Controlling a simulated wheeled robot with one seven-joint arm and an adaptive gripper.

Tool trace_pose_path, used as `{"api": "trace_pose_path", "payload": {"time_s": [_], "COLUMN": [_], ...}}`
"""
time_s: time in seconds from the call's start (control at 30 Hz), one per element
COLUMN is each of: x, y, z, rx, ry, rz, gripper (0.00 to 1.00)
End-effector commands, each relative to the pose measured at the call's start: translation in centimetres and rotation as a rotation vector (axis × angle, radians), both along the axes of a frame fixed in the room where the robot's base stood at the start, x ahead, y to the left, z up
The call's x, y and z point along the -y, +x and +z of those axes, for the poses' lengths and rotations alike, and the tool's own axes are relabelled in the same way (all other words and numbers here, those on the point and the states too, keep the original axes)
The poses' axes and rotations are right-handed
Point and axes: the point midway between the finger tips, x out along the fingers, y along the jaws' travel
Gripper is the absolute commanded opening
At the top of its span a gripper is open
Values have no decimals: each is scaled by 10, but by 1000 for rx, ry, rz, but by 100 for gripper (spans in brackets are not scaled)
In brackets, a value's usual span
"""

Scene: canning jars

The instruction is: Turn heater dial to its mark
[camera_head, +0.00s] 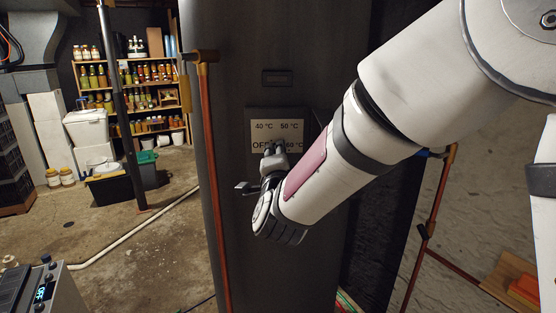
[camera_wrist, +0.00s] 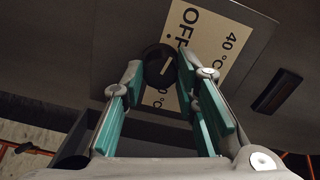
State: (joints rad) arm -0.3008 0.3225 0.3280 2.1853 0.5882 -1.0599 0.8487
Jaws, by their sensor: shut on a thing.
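The heater (camera_head: 240,60) is a tall dark grey cabinet. Its pale label plate (camera_head: 290,131) reads 40 °C, 50 °C, OFF and 60 °C in the head view. In the wrist view the plate (camera_wrist: 205,50) appears turned, with OFF and 40 °C readable. The heater dial (camera_wrist: 154,58) is a round black knob with a short white line that slants up and right, toward the OFF side. My gripper (camera_wrist: 161,72) is shut on the dial, one finger on each side. In the head view my gripper (camera_head: 273,150) covers the dial.
A copper pipe (camera_head: 211,180) runs down the heater's left front, and another (camera_head: 433,215) stands at right. A small device (camera_head: 45,290) displaying OFF is at lower left.

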Motion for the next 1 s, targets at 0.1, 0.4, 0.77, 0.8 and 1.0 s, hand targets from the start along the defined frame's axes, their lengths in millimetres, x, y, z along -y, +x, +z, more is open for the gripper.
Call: {"api": "trace_pose_path", "payload": {"time_s": [0.1,0.4,0.77,0.8,1.0], "x": [-1,-1,-1,-1,-1], "y": [0,0,0,0,0], "z": [0,1,1,1,1], "rx": [9,21,22,22,22], "ry": [-69,-176,-198,-198,-197], "rz": [2,3,2,2,2], "gripper": [0,0,0,0,41]}}
